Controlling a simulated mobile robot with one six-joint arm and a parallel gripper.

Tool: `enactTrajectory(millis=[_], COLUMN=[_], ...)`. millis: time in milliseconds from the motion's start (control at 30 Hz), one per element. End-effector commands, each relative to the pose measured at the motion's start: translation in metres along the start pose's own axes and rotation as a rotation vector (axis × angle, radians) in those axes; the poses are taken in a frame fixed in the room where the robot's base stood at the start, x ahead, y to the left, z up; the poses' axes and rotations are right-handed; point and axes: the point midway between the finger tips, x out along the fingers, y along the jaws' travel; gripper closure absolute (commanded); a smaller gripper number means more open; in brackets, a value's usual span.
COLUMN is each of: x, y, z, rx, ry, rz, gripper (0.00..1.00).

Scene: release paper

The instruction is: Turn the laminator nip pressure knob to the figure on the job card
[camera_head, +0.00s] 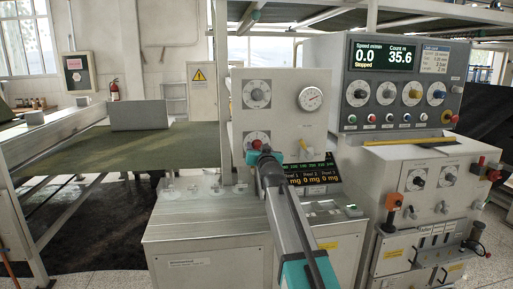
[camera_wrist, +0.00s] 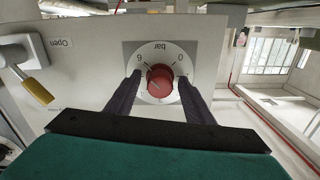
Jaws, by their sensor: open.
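The red pressure knob (camera_wrist: 160,80) sits on a white dial marked "bar" (camera_wrist: 160,52), which appears upside down in the wrist view. My gripper (camera_wrist: 159,79) is open, with one dark finger on each side of the knob; I cannot tell whether they touch it. The knob's pointer setting is not clear to me. In the head view my gripper (camera_head: 265,158) reaches the lower dial (camera_head: 251,136) on the grey panel, with the red knob (camera_head: 257,144) just showing. The job card (camera_head: 436,58) is on the console display at upper right; its small figures are hard to read.
A round gauge (camera_head: 310,98) and another knob dial (camera_head: 257,94) are on the same panel. A yellow-ended handle (camera_wrist: 37,91) marked "Open" juts out left of the dial in the wrist view. The black reel readout (camera_head: 313,179) lies below right of my gripper.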

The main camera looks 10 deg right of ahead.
Motion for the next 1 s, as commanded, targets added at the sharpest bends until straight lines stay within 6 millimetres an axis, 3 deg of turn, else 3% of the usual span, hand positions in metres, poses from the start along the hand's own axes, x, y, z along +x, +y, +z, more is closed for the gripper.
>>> enactTrajectory(millis=[333,600,633,1000], x=[0.0017,0.0017,0.0016,0.0018], y=[-0.0002,-0.0003,-0.0095,-0.0018], z=[0.0002,0.0001,0.0015,0.0014], rx=[0.000,0.000,-0.001,-0.051], ry=[0.000,0.000,0.000,0.000], rz=[0.000,0.000,-0.003,-0.002], gripper=[0.52,0.93,0.93,0.93])
